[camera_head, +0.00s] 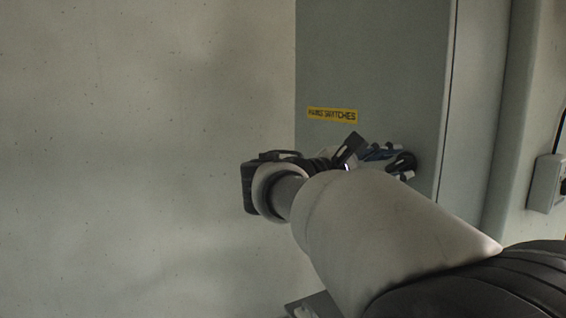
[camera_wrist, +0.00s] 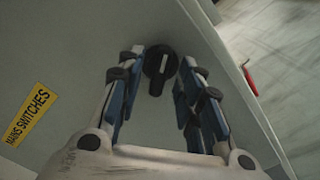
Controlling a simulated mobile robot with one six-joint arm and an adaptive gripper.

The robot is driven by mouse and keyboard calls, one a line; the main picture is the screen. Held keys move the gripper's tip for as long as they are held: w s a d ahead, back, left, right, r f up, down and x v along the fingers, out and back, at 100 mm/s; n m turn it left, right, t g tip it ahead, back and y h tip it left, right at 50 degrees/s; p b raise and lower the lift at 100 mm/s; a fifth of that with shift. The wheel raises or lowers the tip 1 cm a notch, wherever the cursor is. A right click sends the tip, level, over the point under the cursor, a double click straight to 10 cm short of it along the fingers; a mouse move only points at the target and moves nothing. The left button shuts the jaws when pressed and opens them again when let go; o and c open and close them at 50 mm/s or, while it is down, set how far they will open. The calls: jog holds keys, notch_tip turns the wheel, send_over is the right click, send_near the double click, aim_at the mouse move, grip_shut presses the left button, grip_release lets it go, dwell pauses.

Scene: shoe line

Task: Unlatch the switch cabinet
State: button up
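The grey-green switch cabinet (camera_head: 385,65) has a yellow label reading "MAINS SWITCHES" (camera_head: 332,115), which also shows at the left of the wrist view (camera_wrist: 28,114). In the wrist view a black round latch knob (camera_wrist: 159,70) with a pale mark sits on the cabinet door. My gripper (camera_wrist: 163,58) is open, with one blue-padded finger on each side of the knob. The left fingertip looks very close to the knob; I cannot tell whether it touches. In the head view my gripper (camera_head: 398,162) is at the door below and right of the label, and the knob is hidden.
A bare pale wall (camera_head: 140,150) fills the left of the head view. A light box (camera_head: 546,184) with a black cable is on the wall at right. The wrist view shows a small red part (camera_wrist: 249,79) near the cabinet edge, with the floor beyond.

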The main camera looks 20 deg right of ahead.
jog(key=shift+d, duration=0.65)
jog(key=shift+c, duration=0.5)
jog(key=c, duration=0.7)
